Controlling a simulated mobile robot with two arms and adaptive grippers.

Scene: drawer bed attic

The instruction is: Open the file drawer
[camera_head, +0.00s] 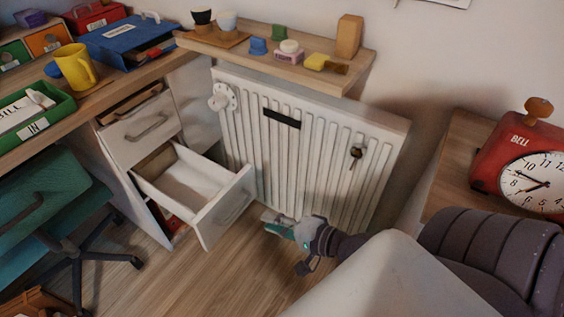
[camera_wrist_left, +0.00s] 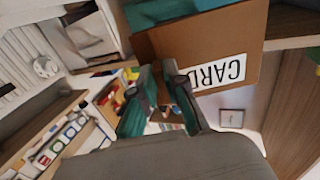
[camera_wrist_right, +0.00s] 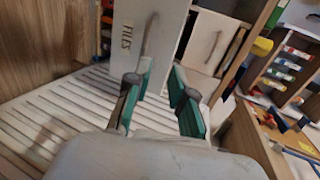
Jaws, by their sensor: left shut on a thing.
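The white file drawer (camera_head: 228,203), whose front reads FILES in the right wrist view (camera_wrist_right: 130,55), is pulled out of the desk unit below a drawer (camera_head: 140,130). Its inside looks empty. My right gripper (camera_head: 284,227) is low by the radiator, to the right of the drawer front and apart from it. In the right wrist view its fingers (camera_wrist_right: 160,105) are spread with nothing between them. My left gripper (camera_wrist_left: 160,95) shows only in its wrist view, shut on a brown box (camera_wrist_left: 215,35) labelled CARD; the exact contact is hard to see.
A ribbed radiator (camera_head: 300,150) stands right of the drawer under a shelf (camera_head: 275,55) holding cups and small items. A teal chair (camera_head: 50,200) stands left. A red clock (camera_head: 520,165) sits on the right-hand surface. Wood floor (camera_head: 190,285) is clear before the drawer.

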